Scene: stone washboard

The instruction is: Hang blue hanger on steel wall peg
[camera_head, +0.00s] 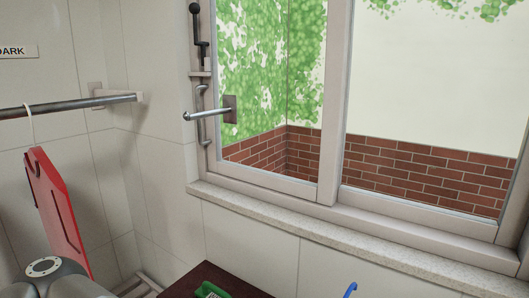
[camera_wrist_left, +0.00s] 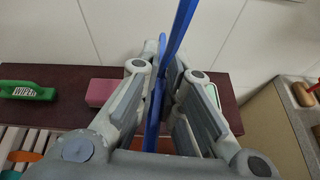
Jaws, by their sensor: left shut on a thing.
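The blue hanger (camera_wrist_left: 182,32) is between the fingers of my left gripper (camera_wrist_left: 167,72) in the left wrist view, and the fingers are shut on it. Its blue bar runs up out of the top of that view, and a lower part passes down between the fingers. In the head view only a small curved blue tip of the hanger (camera_head: 350,289) shows at the bottom edge; the gripper itself is out of that view. The steel peg (camera_head: 207,114) juts left from a square plate in front of the window's left side. It is bare, and the hanger is apart from it.
A steel rail (camera_head: 70,106) at left carries a hanging red board (camera_head: 57,212). The window sill (camera_head: 330,236) runs below the window. A beige counter (camera_wrist_left: 285,130) stands at right.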

